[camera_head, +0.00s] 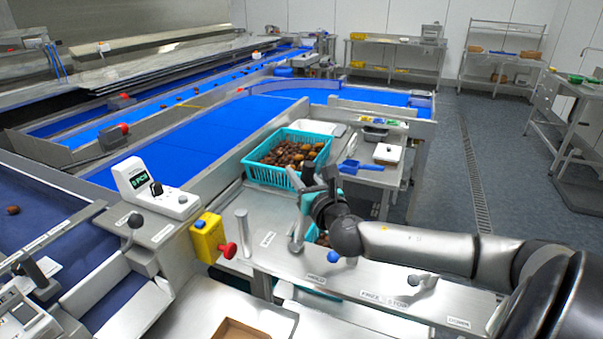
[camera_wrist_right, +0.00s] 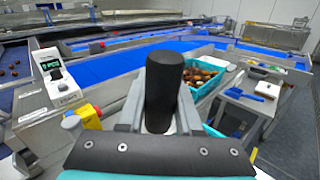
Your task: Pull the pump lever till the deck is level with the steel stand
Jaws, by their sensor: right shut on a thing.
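The pump lever's black grip (camera_wrist_right: 163,85) stands upright in the right wrist view, between the grey fingers of my right gripper (camera_wrist_right: 160,112), which is shut on it. In the head view my right gripper (camera_head: 318,192) is in front of the teal crate (camera_head: 265,174), and it hides most of the lever. The steel stand (camera_head: 376,177) is just right of the crate, with a blue scoop on it. The deck is largely hidden by the crate and my arm; I cannot tell its height against the stand. My left gripper is not in view.
A yellow box with a red knob (camera_head: 208,238) and a small display unit (camera_head: 150,190) are left of the lever. A labelled steel panel (camera_head: 350,281) runs below my right arm. Blue conveyors lie behind; open floor is at the right.

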